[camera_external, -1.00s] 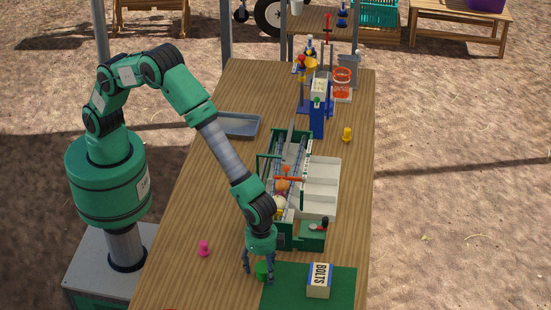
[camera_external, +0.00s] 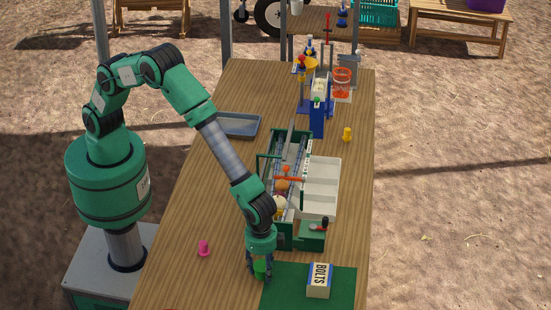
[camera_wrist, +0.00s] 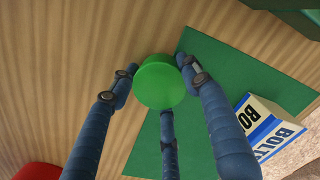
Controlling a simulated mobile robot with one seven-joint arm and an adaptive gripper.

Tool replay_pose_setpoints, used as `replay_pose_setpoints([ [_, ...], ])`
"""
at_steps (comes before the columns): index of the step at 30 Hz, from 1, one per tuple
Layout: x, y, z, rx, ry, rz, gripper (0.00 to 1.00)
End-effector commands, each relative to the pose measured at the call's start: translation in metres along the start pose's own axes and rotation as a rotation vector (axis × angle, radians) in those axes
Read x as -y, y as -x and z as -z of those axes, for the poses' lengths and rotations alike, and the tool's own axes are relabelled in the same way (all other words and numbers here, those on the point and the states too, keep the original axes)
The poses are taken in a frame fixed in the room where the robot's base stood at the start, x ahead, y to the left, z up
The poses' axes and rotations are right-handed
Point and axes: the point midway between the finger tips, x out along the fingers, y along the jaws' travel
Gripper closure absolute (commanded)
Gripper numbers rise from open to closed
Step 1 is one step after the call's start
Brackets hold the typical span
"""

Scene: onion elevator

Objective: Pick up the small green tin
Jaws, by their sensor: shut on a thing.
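The small green tin (camera_wrist: 159,84) is round, with a flat bright top, in the wrist view. It sits at the left edge of the green mat (camera_wrist: 215,68). My gripper (camera_wrist: 158,80) has blue-grey fingers closed around the tin, on both sides and from below in the picture. In the external view my gripper (camera_external: 259,270) points down at the near end of the table, with the tin (camera_external: 261,269) between its fingers, partly hidden by them. I cannot tell whether the tin is clear of the table.
A BOLTS box (camera_external: 319,280) stands on the mat (camera_external: 285,291), to the right. The green-framed elevator machine (camera_external: 297,235) is just behind my gripper.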

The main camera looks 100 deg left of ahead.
Motion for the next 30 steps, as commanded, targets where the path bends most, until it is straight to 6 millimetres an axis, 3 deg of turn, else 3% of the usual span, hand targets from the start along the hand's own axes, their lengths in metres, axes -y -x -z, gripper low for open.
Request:
replay_pose_setpoints([
  [11, 0.002, 0.038, 0.001, -0.004, 0.0, 0.0, 0.82],
  [30, 0.008, 0.046, -0.11, -0.002, -0.001, 0.0, 0.82],
])
